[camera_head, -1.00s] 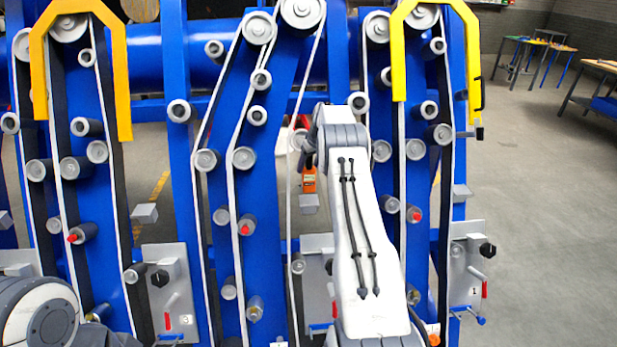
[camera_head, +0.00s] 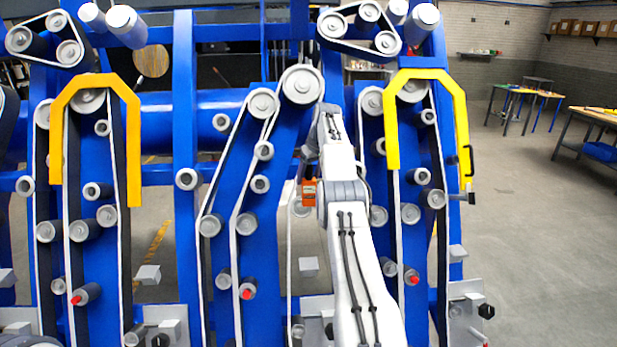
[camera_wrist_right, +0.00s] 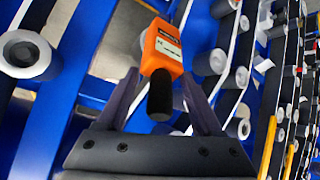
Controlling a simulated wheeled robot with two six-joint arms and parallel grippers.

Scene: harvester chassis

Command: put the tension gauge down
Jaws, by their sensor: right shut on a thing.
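The orange tension gauge (camera_head: 309,192) shows beside my right wrist in the head view, in front of the blue chassis. In the right wrist view the gauge (camera_wrist_right: 163,52) has an orange body with a dark label and a black grip. My right gripper (camera_wrist_right: 165,88) is shut on it, with a finger on each side of the black grip. In the head view the fingers are mostly hidden behind my right arm. The gauge is held up near a white belt, and I cannot tell whether it touches the belt. My left gripper is not in view.
The blue chassis (camera_head: 182,100) carries several belts and rollers. Yellow guards stand at left (camera_head: 134,150) and right (camera_head: 393,130). Metal plates with knobs sit low on the frame. Work tables (camera_head: 590,118) stand at the far right, with open floor (camera_head: 545,240) before them.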

